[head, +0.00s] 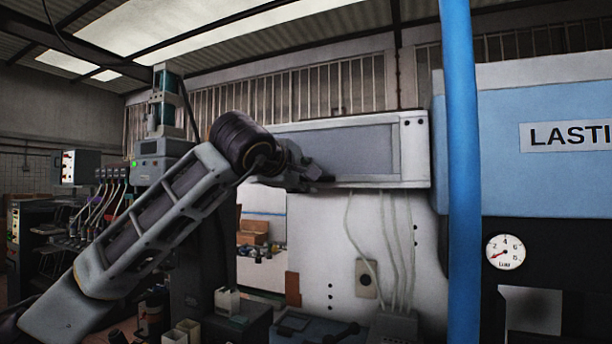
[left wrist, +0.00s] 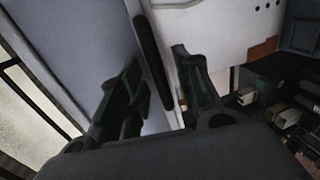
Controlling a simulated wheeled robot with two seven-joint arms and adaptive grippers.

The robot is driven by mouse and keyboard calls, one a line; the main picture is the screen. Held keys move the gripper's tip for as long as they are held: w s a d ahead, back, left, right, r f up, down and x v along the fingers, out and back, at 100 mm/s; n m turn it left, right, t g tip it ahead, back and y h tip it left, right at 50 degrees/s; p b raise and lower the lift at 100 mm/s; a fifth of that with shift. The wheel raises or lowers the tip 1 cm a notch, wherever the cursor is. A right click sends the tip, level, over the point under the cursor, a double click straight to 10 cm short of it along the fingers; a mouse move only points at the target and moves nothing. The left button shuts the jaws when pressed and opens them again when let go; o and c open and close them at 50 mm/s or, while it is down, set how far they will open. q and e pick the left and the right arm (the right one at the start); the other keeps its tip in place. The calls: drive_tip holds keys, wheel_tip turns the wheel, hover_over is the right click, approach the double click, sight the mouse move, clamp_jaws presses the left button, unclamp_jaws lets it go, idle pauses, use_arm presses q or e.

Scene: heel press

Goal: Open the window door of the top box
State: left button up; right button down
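The top box (head: 411,150) is a long white box at the middle of the head view. Its window door has a grey pane (head: 358,150), which also shows at the left of the left wrist view (left wrist: 80,45). In the left wrist view a dark bar handle (left wrist: 150,50) runs along the door's edge. My left gripper (head: 318,177) is at the lower left part of the door. In the left wrist view its two fingers (left wrist: 160,78) are apart, with the handle between them. I cannot tell whether either finger touches it. The door looks closed. My right gripper is not in view.
A blue upright post (head: 460,170) stands right of the box, in front of a blue machine (head: 560,120) with a gauge (head: 505,252). Pale hoses (head: 383,250) hang below the box. A grey machine (head: 165,150) stands behind my left arm.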

use_arm(q)
drive_tip(key=shift+w+d+f, duration=0.1)
drive_tip(key=shift+w+d, duration=0.2)
drive_tip(key=shift+w, duration=0.25)
clamp_jaws()
